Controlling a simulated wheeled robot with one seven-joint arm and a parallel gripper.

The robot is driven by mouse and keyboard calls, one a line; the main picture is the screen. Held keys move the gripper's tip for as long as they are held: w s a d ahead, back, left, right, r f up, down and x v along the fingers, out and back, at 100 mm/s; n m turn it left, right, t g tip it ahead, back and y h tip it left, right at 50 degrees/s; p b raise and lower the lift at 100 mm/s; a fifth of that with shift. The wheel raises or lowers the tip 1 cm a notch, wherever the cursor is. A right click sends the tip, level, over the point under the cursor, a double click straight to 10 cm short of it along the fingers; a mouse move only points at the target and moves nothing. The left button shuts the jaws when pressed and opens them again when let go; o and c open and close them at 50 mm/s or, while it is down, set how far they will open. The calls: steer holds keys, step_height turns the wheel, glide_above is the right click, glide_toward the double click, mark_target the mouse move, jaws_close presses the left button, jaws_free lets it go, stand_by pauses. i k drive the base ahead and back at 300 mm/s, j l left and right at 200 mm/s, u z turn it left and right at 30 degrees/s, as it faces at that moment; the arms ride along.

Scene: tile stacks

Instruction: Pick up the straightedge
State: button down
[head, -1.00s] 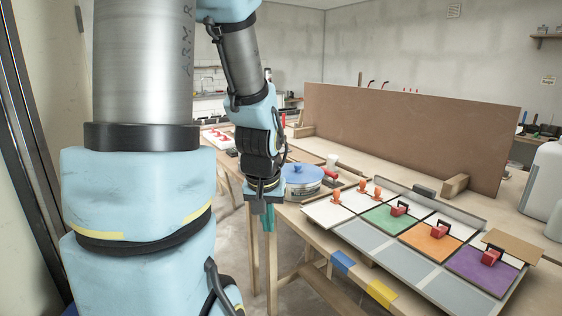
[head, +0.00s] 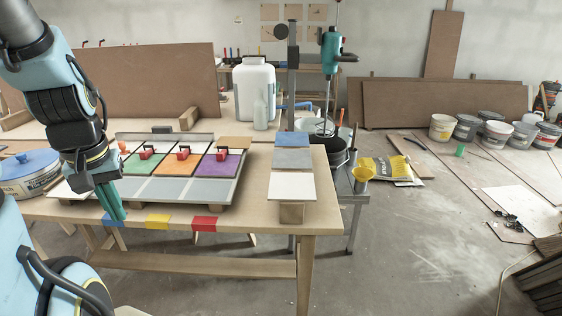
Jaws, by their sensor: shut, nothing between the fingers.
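My gripper (head: 112,205) is at the left of the head view, pointing down with its teal fingers together and empty. It appears in front of the left end of the tile board (head: 190,190), near the table's front edge. A long thin grey metal strip (head: 185,137) runs along the back of the board; it may be the straightedge or the board's own rim, I cannot tell which. Green (head: 138,166), orange (head: 180,167) and purple (head: 222,168) tiles lie on the board, each with a red-handled tool. My arm hides the board's left end.
Blue (head: 292,140), grey (head: 292,157) and white (head: 291,187) tiles rest at the table's right end. A blue-lidded tub (head: 28,172) stands left. A white jug (head: 254,90) and brown upright panel (head: 120,85) stand behind. Buckets line the far right; the floor before them is partly open.

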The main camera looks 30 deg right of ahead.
mark_target(164, 132)
steer(key=z, duration=0.55)
steer(key=j, duration=1.45)
steer(key=i+j, duration=0.1)
steer(key=j, duration=0.3)
steer(key=i+j, duration=0.1)
steer(key=j, duration=0.3)
steer(key=i+j+z, duration=0.1)
steer(key=j, duration=0.25)
steer(key=i, duration=0.25)
